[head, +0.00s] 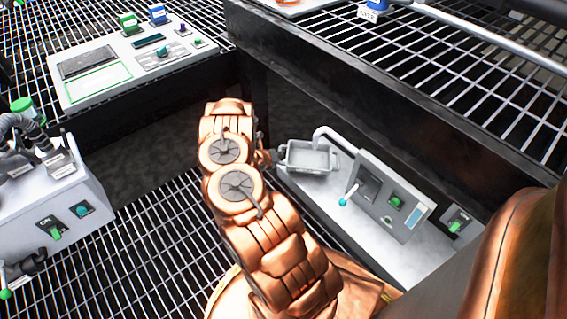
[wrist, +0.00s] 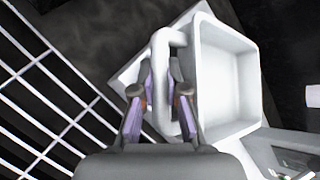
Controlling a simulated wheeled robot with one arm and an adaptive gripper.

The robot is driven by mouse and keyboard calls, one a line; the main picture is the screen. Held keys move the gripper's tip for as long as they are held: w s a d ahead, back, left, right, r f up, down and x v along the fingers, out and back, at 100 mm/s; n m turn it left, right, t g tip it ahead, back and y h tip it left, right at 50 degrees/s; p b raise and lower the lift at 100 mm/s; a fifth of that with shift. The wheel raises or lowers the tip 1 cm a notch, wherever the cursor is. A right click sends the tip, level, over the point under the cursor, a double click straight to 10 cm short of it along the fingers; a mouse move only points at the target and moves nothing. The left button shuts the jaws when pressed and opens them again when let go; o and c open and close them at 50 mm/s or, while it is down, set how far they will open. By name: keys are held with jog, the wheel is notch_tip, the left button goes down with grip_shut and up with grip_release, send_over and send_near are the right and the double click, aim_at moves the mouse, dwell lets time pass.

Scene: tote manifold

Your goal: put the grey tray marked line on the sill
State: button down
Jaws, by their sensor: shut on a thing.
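The grey tray (head: 310,160) is a small open rectangular tub. In the wrist view the tray (wrist: 248,80) looks empty, with a loop handle on its left side. My gripper (wrist: 160,98) is shut on this handle, one finger on each side of the bar. In the head view my gripper (head: 277,157) is at the left edge of the tray, mostly behind my arm. The tray is at the left end of a pale counter unit; I cannot tell if it touches the surface. No line mark is readable on it. I cannot tell which surface is the sill.
A white spout (head: 338,137) arches from the control panel (head: 385,196) close over the tray. A dark frame wall (head: 400,110) stands behind. Another pale unit (head: 50,205) is at the left and a panel board (head: 130,68) at the upper left. Open grating (head: 150,240) lies between.

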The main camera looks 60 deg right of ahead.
aim_at(279, 167)
jog(key=shift+f+b, duration=0.75)
jog(key=shift+f, duration=1.6)
jog(key=c, duration=1.5)
grip_release()
jog(key=shift+a, duration=0.1)
